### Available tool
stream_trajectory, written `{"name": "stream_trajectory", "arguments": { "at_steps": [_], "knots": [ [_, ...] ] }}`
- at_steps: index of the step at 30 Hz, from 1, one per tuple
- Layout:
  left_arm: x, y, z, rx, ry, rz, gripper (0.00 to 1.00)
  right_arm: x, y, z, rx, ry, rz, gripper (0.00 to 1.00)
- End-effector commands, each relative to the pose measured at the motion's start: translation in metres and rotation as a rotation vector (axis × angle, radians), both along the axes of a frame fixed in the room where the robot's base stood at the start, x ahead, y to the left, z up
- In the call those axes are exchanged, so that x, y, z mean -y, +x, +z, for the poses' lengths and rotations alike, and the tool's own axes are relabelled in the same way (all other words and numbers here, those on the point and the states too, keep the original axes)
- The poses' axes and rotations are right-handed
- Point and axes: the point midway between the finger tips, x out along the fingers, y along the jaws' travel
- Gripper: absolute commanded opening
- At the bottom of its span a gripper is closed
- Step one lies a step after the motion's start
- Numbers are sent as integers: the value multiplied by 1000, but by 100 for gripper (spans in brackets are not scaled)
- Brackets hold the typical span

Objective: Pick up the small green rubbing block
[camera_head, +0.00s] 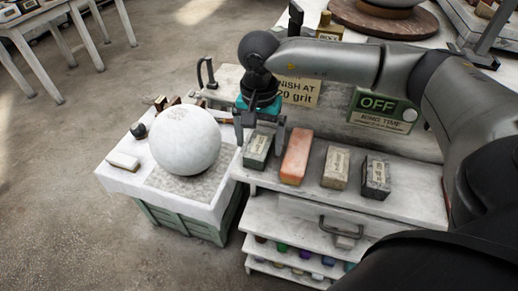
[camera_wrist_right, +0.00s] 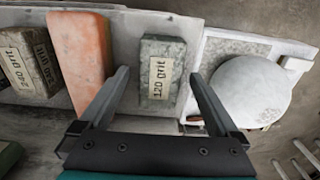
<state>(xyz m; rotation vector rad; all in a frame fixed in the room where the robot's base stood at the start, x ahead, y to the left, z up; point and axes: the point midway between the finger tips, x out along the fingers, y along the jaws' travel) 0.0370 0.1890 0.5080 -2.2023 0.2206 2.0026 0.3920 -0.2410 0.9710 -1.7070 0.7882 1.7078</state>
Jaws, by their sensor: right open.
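The small green rubbing block (camera_head: 258,147) lies on the white bench ledge in the head view, at the left end of a row of blocks. In the right wrist view the green block (camera_wrist_right: 175,58) carries a pale label reading 120 grit. My right gripper (camera_head: 260,142) is open and empty over the block. In the wrist view its two fingers (camera_wrist_right: 158,76) point to either side of the block, with a gap on both sides. Whether the fingertips reach down to block height is unclear. My left gripper is not in view.
An orange block (camera_head: 296,157), a tan block (camera_head: 336,168) and a dark block (camera_head: 376,178) lie to the right. A large white plaster sphere (camera_head: 185,142) sits on a stand to the left. Signs (camera_head: 378,103) stand behind the row. Shelves of small jars (camera_head: 300,262) lie below.

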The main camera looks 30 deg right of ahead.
Motion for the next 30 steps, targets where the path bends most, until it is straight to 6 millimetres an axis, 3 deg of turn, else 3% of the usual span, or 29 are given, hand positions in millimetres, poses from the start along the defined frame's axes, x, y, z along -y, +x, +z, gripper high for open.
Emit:
{"name": "stream_trajectory", "arguments": {
  "at_steps": [9, 30],
  "knots": [
    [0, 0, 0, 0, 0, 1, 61, 0, 0, -5, 1, -1, 0, 95],
    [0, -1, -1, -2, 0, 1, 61, 0, 0, -4, 1, 1, 1, 16]
  ]
}}
